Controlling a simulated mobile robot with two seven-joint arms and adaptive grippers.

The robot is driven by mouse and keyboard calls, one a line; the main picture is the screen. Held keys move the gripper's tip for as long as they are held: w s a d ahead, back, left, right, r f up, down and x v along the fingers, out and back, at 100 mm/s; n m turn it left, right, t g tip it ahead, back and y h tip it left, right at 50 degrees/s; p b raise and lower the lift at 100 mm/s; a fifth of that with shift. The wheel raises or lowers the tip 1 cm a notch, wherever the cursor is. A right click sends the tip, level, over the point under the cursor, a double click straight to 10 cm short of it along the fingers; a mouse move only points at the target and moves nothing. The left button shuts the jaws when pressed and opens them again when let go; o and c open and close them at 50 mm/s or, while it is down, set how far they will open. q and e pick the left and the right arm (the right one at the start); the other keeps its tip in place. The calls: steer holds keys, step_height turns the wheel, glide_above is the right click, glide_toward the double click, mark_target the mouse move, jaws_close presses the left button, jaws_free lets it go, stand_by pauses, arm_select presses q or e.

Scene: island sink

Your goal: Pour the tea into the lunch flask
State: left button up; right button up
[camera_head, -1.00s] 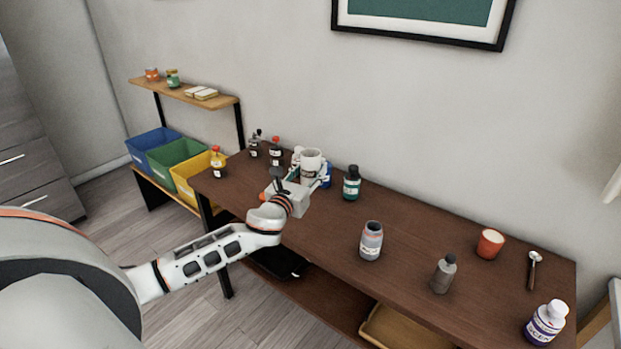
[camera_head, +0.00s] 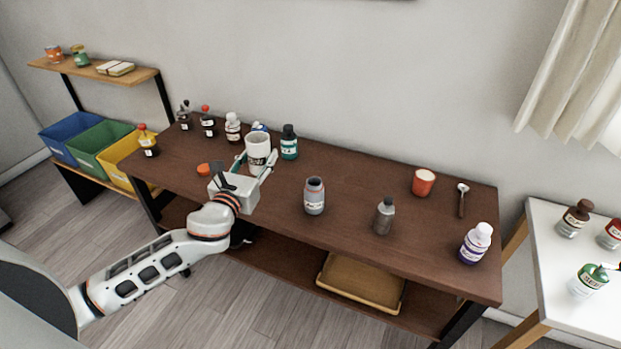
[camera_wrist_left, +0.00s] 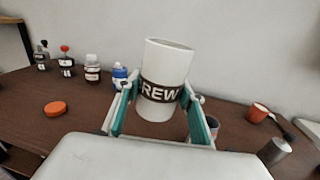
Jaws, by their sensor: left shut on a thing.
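My left gripper (camera_head: 256,166) is shut on a white cup (camera_head: 257,148) with a dark band, held above the shelf table. In the left wrist view the cup (camera_wrist_left: 166,78) stands nearly upright, leaning slightly, and its band reads "REW". Its contents are hidden. A grey wide-mouthed jar (camera_head: 314,197) with a pale label, apparently the open lunch flask, stands on the table to the right of the gripper, apart from it. An orange lid (camera_head: 204,169) lies flat left of the gripper; it also shows in the left wrist view (camera_wrist_left: 55,108). My right gripper is out of view.
Several bottles, including a green one (camera_head: 289,143), stand along the back left of the brown table (camera_head: 350,180). A grey bottle (camera_head: 384,216), orange cup (camera_head: 423,183), spoon (camera_head: 462,200) and purple-labelled bottle (camera_head: 476,243) stand or lie further right. The table between gripper and jar is clear.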

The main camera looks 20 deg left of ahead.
mark_target(314, 196)
arm_select(q)
steer(key=s+d+m+h+b, duration=0.2)
steer(key=s+d+h+b, duration=0.1)
steer(key=s+d, duration=0.95)
steer(key=w+d+f+m+g+h+b, duration=0.1)
steer(key=w+d+f+h+b, duration=0.1)
steer(key=w+f+b, duration=0.1)
steer(key=w+d+f+m+g+h+b, duration=0.1)
steer(key=w+d+f+m+h+b, duration=0.1)
steer(key=f+b, duration=0.3)
steer(key=w+d+f+m+g+h+b, duration=0.1)
steer(key=w+f+h+b, duration=0.3)
steer(key=b, duration=0.4)
steer(key=shift+d+f+m, duration=0.2)
steer(key=shift+d+m, duration=0.4)
steer(key=shift+m, duration=0.1)
steer(key=shift+w+d+f+h+b, duration=0.15)
steer(key=shift+w+f+h+b, duration=0.2)
steer(key=shift+b, duration=0.4)
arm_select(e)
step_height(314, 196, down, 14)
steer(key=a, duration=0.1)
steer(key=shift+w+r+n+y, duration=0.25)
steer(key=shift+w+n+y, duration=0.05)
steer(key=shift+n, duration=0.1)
arm_select(q)
steer(key=shift+r, duration=0.15)
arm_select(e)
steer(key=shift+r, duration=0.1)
